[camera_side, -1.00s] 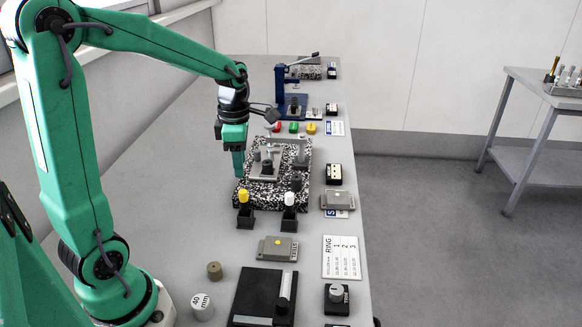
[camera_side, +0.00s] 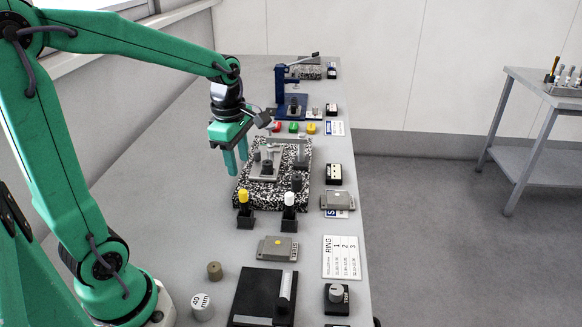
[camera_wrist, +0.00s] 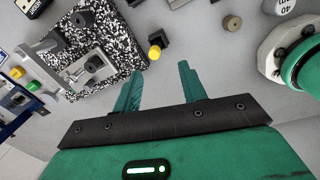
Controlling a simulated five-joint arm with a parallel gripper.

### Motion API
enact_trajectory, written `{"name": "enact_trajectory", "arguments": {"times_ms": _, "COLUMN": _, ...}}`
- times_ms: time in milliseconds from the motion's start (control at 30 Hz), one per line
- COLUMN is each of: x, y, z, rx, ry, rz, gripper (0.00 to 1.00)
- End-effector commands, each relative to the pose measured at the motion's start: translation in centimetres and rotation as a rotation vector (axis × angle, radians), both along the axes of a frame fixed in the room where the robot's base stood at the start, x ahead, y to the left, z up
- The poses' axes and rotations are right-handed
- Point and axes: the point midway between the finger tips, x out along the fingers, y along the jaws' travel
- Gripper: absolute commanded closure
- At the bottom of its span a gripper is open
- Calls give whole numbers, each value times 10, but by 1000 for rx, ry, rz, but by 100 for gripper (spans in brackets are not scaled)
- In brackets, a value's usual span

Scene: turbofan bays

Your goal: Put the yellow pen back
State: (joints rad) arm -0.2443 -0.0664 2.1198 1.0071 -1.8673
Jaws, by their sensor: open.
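The yellow pen (camera_side: 243,196) shows as a yellow top standing upright in a small black holder (camera_side: 245,218). Its yellow end also shows in the wrist view (camera_wrist: 154,52), just beyond my fingers. A similar white-topped pen (camera_side: 289,198) stands in a second black holder (camera_side: 289,223) to its right. My gripper (camera_side: 238,166) is open and empty. It hangs above the bench by the left edge of the speckled block, higher than the yellow pen and behind it in the side view. In the wrist view the open fingers (camera_wrist: 159,72) point towards the pen's side of the bench.
A speckled block (camera_side: 225,197) with a grey fixture (camera_side: 264,170) lies behind the pens. A grey box (camera_side: 278,248), a black tray (camera_side: 255,290) and a brown cylinder (camera_side: 214,270) are in front. Coloured buttons (camera_side: 293,127) sit further back. The bench's left side is clear.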

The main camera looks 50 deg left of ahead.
Motion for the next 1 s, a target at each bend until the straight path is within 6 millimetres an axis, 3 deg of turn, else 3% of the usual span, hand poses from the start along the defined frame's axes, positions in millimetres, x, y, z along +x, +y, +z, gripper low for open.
{"name": "enact_trajectory", "arguments": {"times_ms": 400, "x": -35, "y": -35, "z": 31, "rx": 127, "ry": -121, "rz": -729, "gripper": 58}}
{"name": "enact_trajectory", "arguments": {"times_ms": 1000, "x": -89, "y": -73, "z": 50, "rx": 452, "ry": -224, "rz": -1741, "gripper": 58}}
